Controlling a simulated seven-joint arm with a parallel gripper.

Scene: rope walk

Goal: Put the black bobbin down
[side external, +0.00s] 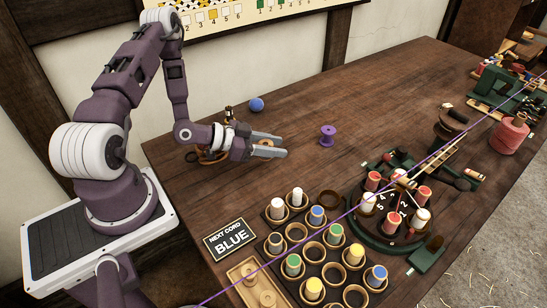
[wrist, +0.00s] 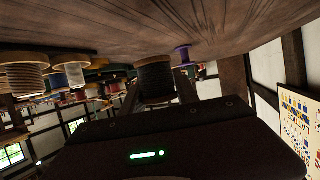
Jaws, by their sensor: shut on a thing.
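My gripper (side external: 272,146) is low over the left part of the wooden table, its fingers pointing right. In the wrist view, the black bobbin (wrist: 155,80) stands between the two fingers, with dark cord and pale wooden flanges. The gripper is shut on it. In the side view only a small tan part of the bobbin (side external: 265,143) shows between the fingers; the rest is hidden. In the wrist view one flange is close to the table top, but I cannot tell whether it touches.
A purple bobbin (side external: 327,136) stands right of my gripper and a blue ball (side external: 256,104) lies behind it. A tray of cups (side external: 322,268) with several bobbins and a "NEXT CORD BLUE" sign (side external: 231,239) are in front. A numbered turntable (side external: 392,239) is front right. Bare table (side external: 370,90) lies behind.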

